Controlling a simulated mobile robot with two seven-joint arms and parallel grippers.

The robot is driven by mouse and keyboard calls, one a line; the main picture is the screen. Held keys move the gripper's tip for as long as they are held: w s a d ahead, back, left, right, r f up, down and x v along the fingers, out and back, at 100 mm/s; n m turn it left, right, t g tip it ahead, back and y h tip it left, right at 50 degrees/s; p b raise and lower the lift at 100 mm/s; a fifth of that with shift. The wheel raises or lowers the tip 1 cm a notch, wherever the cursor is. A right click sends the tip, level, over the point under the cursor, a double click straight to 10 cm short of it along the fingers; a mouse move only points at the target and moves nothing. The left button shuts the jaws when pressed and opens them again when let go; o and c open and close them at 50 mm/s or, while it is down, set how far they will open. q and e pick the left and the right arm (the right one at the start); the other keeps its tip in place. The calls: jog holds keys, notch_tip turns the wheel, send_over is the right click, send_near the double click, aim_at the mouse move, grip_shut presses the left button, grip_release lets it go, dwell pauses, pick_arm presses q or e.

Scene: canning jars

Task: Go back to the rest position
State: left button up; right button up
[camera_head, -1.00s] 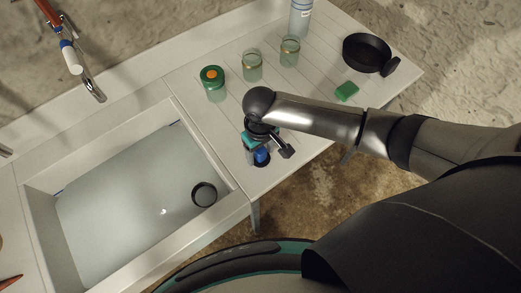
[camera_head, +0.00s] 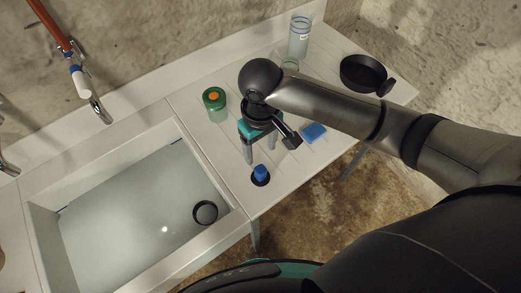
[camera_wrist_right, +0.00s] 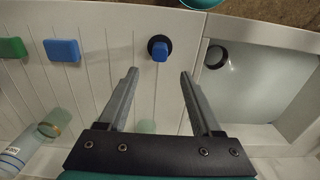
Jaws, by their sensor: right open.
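My right gripper (camera_head: 259,153) is open and empty. It hangs over the white counter, just above and behind a black round piece with a blue block-like top (camera_head: 260,175). In the right wrist view that blue-topped piece (camera_wrist_right: 160,49) stands beyond the open fingers (camera_wrist_right: 158,74), apart from them. My right arm reaches in from the right across the counter. My left gripper is not in view.
A sink (camera_head: 235,217) with a dark drain lies left. A green-lidded jar (camera_head: 214,106), another jar (camera_head: 290,65), a bottle (camera_head: 299,38), a black pan (camera_head: 366,74) and a blue sponge (camera_head: 313,132) surround the arm. A green sponge (camera_wrist_right: 12,48) shows in the wrist view.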

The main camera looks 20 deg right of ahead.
jog(key=shift+a, duration=0.1)
dwell(0.4)
jog(key=s+a+t+y, duration=0.2)
jog(key=s+a+y, duration=0.1)
jog(key=s+a, duration=0.2)
jog(key=s+d+f+m+t+h, duration=0.25)
jog(key=s+d, duration=0.55)
jog(key=d, duration=0.4)
notch_tip(320, 180, down, 29)
jog(key=s+g+b, duration=0.2)
jog(key=b, duration=0.7)
jog(key=s+d+f+b, duration=0.1)
jog(key=s+f+b, duration=0.3)
jog(key=s+f, duration=0.3)
jog(key=s+d+f+g+b, duration=0.1)
jog(key=s+f+b, duration=0.2)
jog(key=s+f, duration=0.5)
notch_tip(320, 180, down, 7)
jog(key=shift+d+r+n+b, duration=0.1)
jog(key=shift+d+n+b, duration=0.05)
jog(key=shift+n+b, duration=0.3)
